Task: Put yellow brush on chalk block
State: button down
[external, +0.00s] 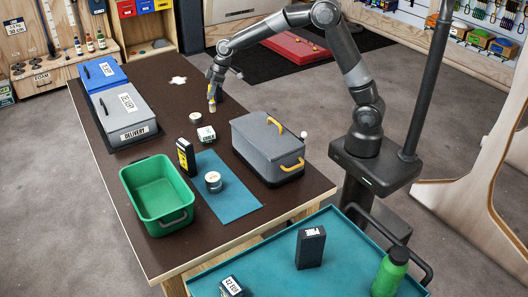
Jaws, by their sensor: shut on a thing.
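My gripper (213,92) points down over the far right part of the dark table and is shut on the yellow brush (212,98). Only a small yellow part of the brush shows below the fingers, with a pale tip under it. The chalk block (206,134) is a small white block with a dark label. It sits on the table, nearer the camera than the gripper and apart from it. I cannot tell how high the brush is above the table.
A round tin (195,118) stands beside the chalk block. A grey lidded box (262,153) with yellow handles stands to the right. A black and yellow box (186,155), another tin (213,181) and a green bin (155,190) are nearer. The far table end is mostly clear.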

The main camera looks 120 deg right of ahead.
jog(key=shift+w+a+f, duration=0.3)
jog(key=shift+w+f, duration=0.55)
jog(key=shift+f, duration=0.35)
jog(key=shift+w+a+f, duration=0.3)
jog(key=shift+w+f, duration=0.5)
jog(key=shift+f, duration=0.4)
jog(key=shift+w+a+f, duration=0.3)
jog(key=shift+w+f, duration=0.55)
jog(key=shift+f, duration=0.35)
jog(key=c, duration=1.3)
grip_release()
jog(key=shift+f, duration=0.15)
